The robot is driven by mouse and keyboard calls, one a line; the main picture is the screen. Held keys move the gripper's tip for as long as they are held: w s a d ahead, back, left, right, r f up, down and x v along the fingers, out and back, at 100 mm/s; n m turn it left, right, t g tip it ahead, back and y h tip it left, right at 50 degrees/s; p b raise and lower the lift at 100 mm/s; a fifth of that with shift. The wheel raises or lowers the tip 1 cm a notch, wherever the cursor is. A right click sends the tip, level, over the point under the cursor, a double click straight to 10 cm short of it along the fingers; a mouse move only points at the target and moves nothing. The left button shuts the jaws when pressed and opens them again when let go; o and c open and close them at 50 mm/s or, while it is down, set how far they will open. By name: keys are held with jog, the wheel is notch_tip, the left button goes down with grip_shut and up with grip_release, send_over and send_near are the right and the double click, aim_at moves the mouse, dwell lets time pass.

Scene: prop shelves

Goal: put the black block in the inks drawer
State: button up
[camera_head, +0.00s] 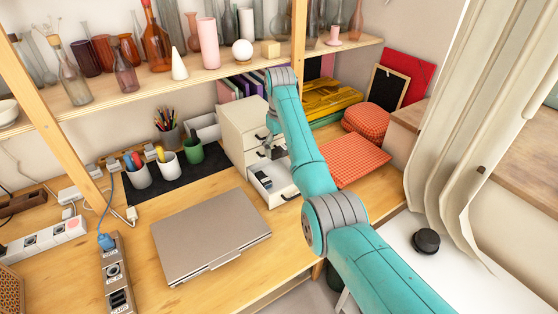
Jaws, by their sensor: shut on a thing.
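A beige drawer cabinet (244,121) stands on the desk behind my arm. Its lowest drawer (284,196) is pulled out, and a small dark item (264,180) lies inside at the left. I cannot read any label, so I cannot tell which drawer is the inks one. My gripper (276,150) is in front of the cabinet, above the open drawer, mostly hidden by my teal arm. It is shut on the black block, which is too small and dark to separate clearly from the fingers.
A closed laptop (210,236) lies left of the drawer. Cups (193,150) stand on a dark mat behind it. A red checked cushion (346,161) lies close on the right. A wooden shelf (150,88) with glassware overhangs the back. A power strip (116,277) lies front left.

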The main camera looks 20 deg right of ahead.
aim_at(280, 149)
jog(key=shift+f, duration=2.4)
jog(key=shift+s+f, duration=0.15)
jog(key=shift+f, duration=0.5)
jog(key=o, duration=1.1)
jog(key=shift+f, duration=0.1)
jog(key=shift+s+f, duration=0.1)
jog(key=r, duration=1.3)
jog(key=shift+w+r, duration=0.2)
jog(key=shift+r, duration=0.15)
